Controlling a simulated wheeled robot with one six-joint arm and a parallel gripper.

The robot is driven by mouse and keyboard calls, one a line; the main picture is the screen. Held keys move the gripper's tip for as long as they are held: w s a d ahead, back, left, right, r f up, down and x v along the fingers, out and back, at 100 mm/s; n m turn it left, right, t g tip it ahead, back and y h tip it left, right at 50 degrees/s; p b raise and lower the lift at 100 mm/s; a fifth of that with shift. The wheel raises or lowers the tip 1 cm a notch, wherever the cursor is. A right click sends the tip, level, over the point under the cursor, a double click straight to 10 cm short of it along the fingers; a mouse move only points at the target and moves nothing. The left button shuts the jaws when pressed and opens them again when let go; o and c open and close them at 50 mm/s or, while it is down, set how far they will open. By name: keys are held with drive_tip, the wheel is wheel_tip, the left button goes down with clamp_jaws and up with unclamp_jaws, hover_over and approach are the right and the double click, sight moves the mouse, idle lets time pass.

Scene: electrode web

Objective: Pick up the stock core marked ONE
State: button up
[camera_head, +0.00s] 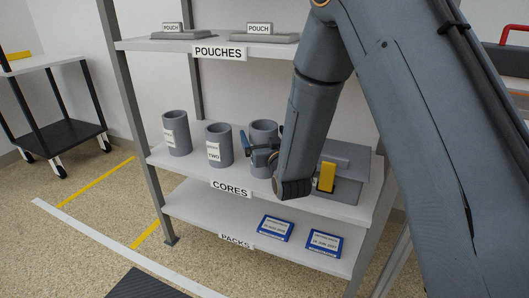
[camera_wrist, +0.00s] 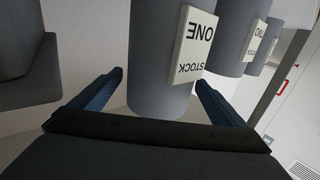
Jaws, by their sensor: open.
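The stock core marked ONE (camera_wrist: 158,60) is a grey cylinder with a white label reading STOCK ONE, upside down in the wrist view. It stands on the CORES shelf as the rightmost core (camera_head: 264,130) in the head view, its label hidden there. My gripper (camera_wrist: 159,80) is open, with one blue finger on each side of this core. A gap shows beside the left finger; contact on the right cannot be told. In the head view my gripper (camera_head: 261,151) is at the core, partly hidden by my arm.
The core marked TWO (camera_head: 218,147) stands close to the left, with another core (camera_head: 177,134) beyond it. A grey box with a yellow latch (camera_head: 326,176) sits right of my gripper. Pouches (camera_head: 259,28) lie on the shelf above, blue packs (camera_head: 276,229) below.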

drive_tip(key=shift+w, duration=0.1)
drive_tip(key=shift+r, duration=0.1)
drive_tip(key=c, duration=1.9)
